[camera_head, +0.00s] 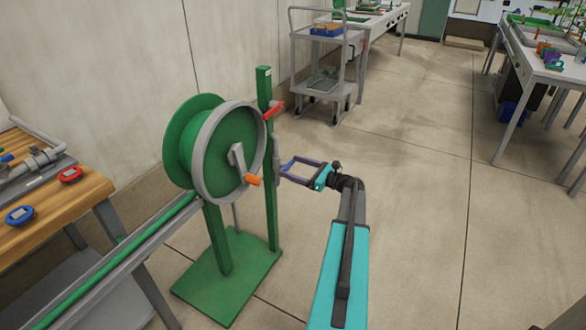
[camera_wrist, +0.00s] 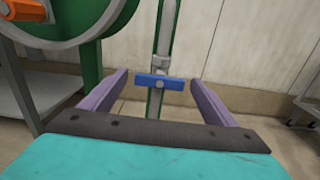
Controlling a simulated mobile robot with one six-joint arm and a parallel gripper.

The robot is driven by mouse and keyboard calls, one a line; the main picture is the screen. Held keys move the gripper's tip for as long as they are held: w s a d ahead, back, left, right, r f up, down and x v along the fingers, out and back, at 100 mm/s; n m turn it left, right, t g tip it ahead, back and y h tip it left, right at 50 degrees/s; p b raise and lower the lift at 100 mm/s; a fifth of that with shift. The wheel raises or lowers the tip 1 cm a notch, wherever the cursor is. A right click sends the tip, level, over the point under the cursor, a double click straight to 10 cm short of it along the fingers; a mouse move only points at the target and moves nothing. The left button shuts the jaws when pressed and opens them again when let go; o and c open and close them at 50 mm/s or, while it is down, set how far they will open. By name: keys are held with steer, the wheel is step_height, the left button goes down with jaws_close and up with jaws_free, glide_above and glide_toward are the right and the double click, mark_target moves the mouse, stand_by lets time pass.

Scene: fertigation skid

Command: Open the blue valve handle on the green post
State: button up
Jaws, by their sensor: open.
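The green post (camera_head: 269,200) stands upright on a green base plate, right of the hose reel, with a grey pipe (camera_wrist: 165,45) along it. The blue valve handle (camera_wrist: 153,81) shows in the wrist view as a short bar lying crosswise to the upright pipe. I cannot make it out clearly in the head view. My gripper (camera_head: 287,168) reaches toward the post from the right. In the wrist view its purple fingers (camera_wrist: 158,78) are open and empty, one on each side of the handle with gaps; contact is not visible.
A green hose reel (camera_head: 228,152) with an orange-knobbed crank (camera_head: 252,180) stands close left of the post. A red handle (camera_head: 273,110) sits higher on the post. A wooden bench (camera_head: 85,188) is at left, a grey cart (camera_head: 330,75) behind.

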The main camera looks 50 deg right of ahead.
steer(key=shift+w, duration=0.35)
steer(key=c, duration=1.1)
steer(key=shift+o, duration=0.2)
